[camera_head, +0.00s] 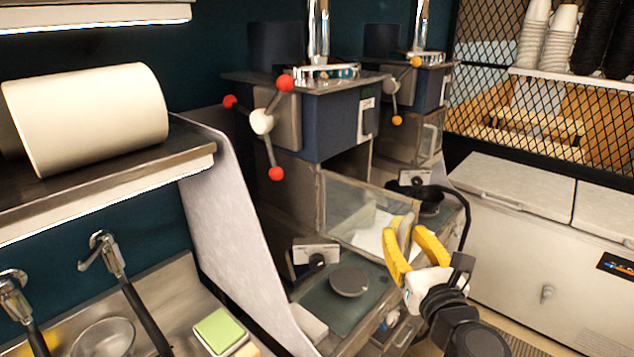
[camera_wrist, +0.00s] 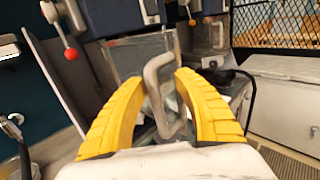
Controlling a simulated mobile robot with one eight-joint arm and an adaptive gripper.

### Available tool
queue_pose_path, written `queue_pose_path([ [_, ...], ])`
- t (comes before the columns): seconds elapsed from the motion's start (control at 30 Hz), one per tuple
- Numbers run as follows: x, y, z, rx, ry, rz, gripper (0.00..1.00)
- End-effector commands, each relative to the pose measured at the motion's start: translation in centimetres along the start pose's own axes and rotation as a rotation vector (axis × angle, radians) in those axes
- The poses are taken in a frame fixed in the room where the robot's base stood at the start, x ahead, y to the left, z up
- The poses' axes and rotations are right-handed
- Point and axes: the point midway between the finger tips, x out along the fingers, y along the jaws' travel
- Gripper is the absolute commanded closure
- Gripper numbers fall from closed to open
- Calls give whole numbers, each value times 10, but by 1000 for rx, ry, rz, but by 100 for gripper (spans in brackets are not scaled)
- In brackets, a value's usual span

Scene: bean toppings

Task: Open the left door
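The left door is a clear glass panel (camera_head: 350,208) on the front of the left blue machine (camera_head: 325,115); it also shows in the wrist view (camera_wrist: 126,58). My gripper (camera_head: 413,225) has yellow fingers, spread apart on either side of the handle. In the wrist view my gripper (camera_wrist: 157,80) is open, with the handle between its fingertips and no clear contact. In the head view the fingers hide part of the handle.
A second machine (camera_head: 415,90) stands behind to the right. A red-knobbed lever (camera_head: 262,121) is on the left machine's side. A round grey disc (camera_head: 349,281) sits on the counter below the door. White cabinets (camera_head: 540,250) line the right. A pale partition (camera_head: 235,220) stands left.

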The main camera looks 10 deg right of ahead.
Motion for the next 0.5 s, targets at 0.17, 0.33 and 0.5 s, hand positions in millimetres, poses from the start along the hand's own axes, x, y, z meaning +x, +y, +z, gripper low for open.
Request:
queue_pose_path([
  [0.17,-1,0,16,0,0,0,64],
  [0.33,0,0,39,0,1,0,64],
  [0.5,0,0,64,-1,1,-1,64],
])
